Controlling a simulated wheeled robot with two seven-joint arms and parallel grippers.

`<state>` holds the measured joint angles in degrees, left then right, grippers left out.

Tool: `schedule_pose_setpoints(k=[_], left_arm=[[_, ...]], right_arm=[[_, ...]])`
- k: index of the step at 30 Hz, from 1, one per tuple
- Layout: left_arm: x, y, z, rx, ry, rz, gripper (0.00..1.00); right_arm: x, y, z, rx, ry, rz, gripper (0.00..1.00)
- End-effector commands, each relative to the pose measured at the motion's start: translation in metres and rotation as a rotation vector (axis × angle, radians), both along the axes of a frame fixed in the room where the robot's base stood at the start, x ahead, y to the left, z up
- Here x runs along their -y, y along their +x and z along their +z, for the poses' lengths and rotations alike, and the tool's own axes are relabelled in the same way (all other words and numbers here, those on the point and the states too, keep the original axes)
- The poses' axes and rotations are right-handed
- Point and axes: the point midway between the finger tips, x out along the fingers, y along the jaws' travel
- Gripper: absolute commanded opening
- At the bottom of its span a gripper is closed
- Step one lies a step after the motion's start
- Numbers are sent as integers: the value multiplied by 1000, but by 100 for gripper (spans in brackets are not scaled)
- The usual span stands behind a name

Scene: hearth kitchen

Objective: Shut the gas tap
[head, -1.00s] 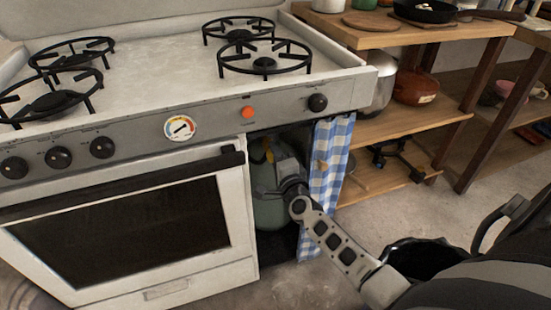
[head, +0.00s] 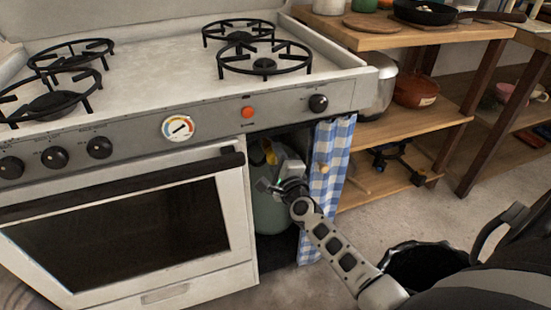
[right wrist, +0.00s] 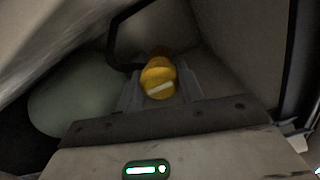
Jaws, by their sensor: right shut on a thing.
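The gas bottle (head: 268,218), grey-green, stands in the open bay under the right end of the stove. A yellow part (head: 270,153) shows at its top. In the right wrist view the yellow tap knob (right wrist: 158,78), with a pale bar across its face, sits between the fingers of my right gripper (right wrist: 159,90). The gripper is shut on it, and the bottle's rounded side (right wrist: 75,105) shows to the left. In the head view my right gripper (head: 277,186) reaches into the bay and hides part of the bottle. My left gripper is not in view.
A blue checked curtain (head: 328,170) hangs at the bay's right edge, close to my right arm. The oven door (head: 120,225) is left of the bay. A wooden shelf (head: 410,125) stands to the right. A dark bar (right wrist: 113,40) arches behind the knob.

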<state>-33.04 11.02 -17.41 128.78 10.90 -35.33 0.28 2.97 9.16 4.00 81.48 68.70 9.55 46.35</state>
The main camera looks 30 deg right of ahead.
Motion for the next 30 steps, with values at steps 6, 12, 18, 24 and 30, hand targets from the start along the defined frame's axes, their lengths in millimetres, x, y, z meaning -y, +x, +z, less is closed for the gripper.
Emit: schedule_pose_setpoints(k=[6, 12, 18, 24, 30], left_arm=[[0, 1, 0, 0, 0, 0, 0], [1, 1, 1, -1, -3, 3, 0], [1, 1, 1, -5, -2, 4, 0], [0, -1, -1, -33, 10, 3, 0], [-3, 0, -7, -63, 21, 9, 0]], right_arm=[[-1, -1, -2, -3, 7, 1, 54], [-1, 0, -1, -1, 4, 1, 59], [-2, -6, 0, -1, 2, 1, 59], [-10, -39, -1, -5, 4, 2, 59], [-21, -88, -1, -5, 3, 2, 59]])
